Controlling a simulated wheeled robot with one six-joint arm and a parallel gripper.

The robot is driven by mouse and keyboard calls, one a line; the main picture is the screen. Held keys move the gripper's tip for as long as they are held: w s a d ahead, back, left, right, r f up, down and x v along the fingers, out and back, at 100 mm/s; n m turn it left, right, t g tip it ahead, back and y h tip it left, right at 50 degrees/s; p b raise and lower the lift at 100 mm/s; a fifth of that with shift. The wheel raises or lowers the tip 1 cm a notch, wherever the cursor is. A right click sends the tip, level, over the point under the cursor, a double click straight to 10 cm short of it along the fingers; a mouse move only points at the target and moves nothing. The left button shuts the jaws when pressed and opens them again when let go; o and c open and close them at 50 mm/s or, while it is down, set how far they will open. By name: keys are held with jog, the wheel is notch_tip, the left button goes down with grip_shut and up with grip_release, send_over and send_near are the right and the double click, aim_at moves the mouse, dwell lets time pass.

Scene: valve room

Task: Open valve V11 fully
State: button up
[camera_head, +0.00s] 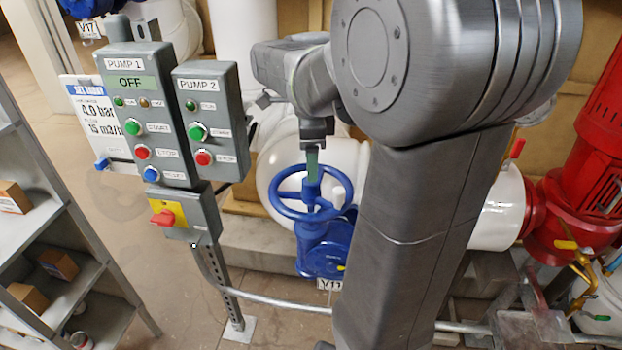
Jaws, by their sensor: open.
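Valve V11 has a blue handwheel (287,207) on a blue valve body (325,258). Its tag (329,284), partly hidden by my arm, reads "V11" as far as it shows. My gripper (313,165) points down right at the handwheel's hub, with a green finger pad showing there. The jaws are open, but the gap between them is hard to see from this angle. I cannot tell whether the fingers touch the hub or stem. My arm hides part of the valve's right side.
Control boxes for Pump 1 (128,170) and Pump 2 (211,83) stand left of the valve on a post, with a red rotary switch (164,218) below. A shelf (30,240) with cartons is at far left. A red pump (590,170) stands at right. A conduit crosses low in front.

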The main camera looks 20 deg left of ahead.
jog(key=shift+m, duration=0.4)
